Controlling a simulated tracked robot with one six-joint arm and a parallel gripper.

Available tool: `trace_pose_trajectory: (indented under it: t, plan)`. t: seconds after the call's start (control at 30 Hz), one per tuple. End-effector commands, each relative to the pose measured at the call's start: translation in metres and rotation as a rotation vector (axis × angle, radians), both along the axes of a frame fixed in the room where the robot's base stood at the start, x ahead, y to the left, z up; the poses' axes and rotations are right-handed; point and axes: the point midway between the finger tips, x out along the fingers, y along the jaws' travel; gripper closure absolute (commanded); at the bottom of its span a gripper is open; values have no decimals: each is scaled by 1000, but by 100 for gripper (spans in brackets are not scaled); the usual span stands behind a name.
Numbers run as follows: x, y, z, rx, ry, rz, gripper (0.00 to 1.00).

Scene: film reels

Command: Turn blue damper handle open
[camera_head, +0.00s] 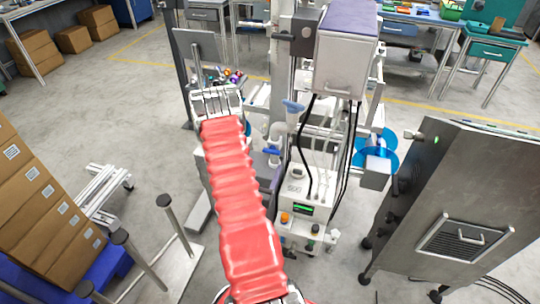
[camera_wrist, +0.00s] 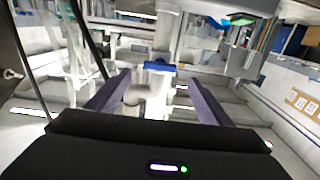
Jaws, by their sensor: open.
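In the wrist view a blue damper handle (camera_wrist: 158,66) sits on a pale vertical pipe, ahead of my gripper (camera_wrist: 158,82). My gripper's two purple fingers are spread wide with nothing clamped between them. The handle appears between the fingertips in the picture, but I cannot tell whether it is touched.
A white machine with a small display (camera_head: 303,208) and black cables stands right of my arm. A metal cabinet (camera_head: 465,210) stands at right. Cardboard boxes (camera_head: 40,200) are stacked at left, near metal posts (camera_head: 175,225).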

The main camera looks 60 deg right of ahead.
Motion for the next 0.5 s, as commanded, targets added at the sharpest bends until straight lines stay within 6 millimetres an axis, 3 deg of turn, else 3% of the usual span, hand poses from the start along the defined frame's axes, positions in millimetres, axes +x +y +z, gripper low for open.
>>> trace_pose_trajectory:
  t: [0.3, 0.5]
  plan:
    - [7, -50, 0, -1, -1, -2, 27]
    - [11, -71, 0, -1, -1, -1, 27]
